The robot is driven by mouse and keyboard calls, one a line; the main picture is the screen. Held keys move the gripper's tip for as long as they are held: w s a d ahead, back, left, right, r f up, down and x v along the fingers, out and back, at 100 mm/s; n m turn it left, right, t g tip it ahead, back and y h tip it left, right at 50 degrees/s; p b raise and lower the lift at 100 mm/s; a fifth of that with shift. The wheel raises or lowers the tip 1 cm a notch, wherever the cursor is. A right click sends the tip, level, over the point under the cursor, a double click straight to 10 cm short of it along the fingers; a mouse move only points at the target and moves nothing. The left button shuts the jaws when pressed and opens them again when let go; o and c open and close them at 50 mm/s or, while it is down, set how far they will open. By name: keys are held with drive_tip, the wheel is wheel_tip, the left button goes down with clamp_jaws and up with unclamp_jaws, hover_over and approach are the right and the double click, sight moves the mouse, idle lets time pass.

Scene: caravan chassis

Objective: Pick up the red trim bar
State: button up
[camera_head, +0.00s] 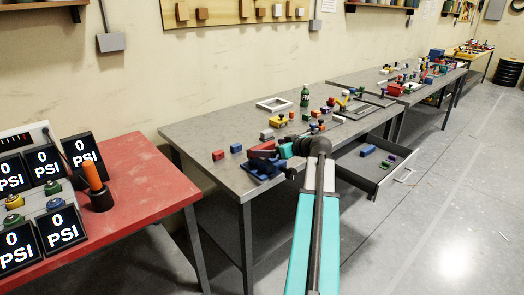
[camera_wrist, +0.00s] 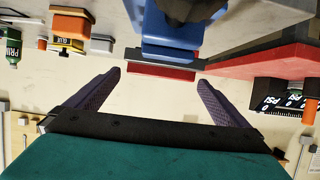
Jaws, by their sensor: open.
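The red trim bar (camera_wrist: 162,73) shows in the wrist view as a narrow red strip against the dark jaw edge of a blue vise-like fixture (camera_wrist: 168,38). In the head view the red bar (camera_head: 262,148) is at the front left of the grey workbench, above the blue fixture (camera_head: 262,169). My gripper (camera_wrist: 159,82) is open and empty. Its two dark fingers point toward the bar, one on each side of it in the picture. I cannot tell how much distance is left between fingertips and bar.
A small red block (camera_head: 218,155) and blue block (camera_head: 236,148) lie left of the fixture. A yellow box (camera_head: 278,122) and green bottle (camera_head: 305,97) stand farther back. An open drawer (camera_head: 370,160) sticks out at right. A red table (camera_head: 140,185) with PSI displays stands at left.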

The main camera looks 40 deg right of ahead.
sight(264, 146)
drive_tip(key=shift+p+x, duration=0.95)
drive_tip(key=shift+x, duration=1.65)
drive_tip(key=shift+s+a+f, duration=0.1)
drive_tip(key=shift+a, duration=0.05)
drive_tip(key=c, duration=0.8)
drive_tip(key=shift+r, duration=0.2)
drive_tip(key=shift+r+b, duration=0.55)
drive_tip(key=shift+r, duration=0.8)
drive_tip(key=shift+s+a+r, duration=0.1)
drive_tip(key=shift+s+r, duration=0.1)
drive_tip(key=s+a+b, duration=0.1)
drive_tip(key=s+a, duration=0.1)
drive_tip(key=s, duration=0.5)
drive_tip(key=s+a+r+b, duration=0.1)
drive_tip(key=s+a+b, duration=0.1)
drive_tip(key=s, duration=0.5)
drive_tip(key=shift+s+a+r, duration=0.25)
drive_tip(key=shift+s+a, duration=0.1)
drive_tip(key=shift+a, duration=0.2)
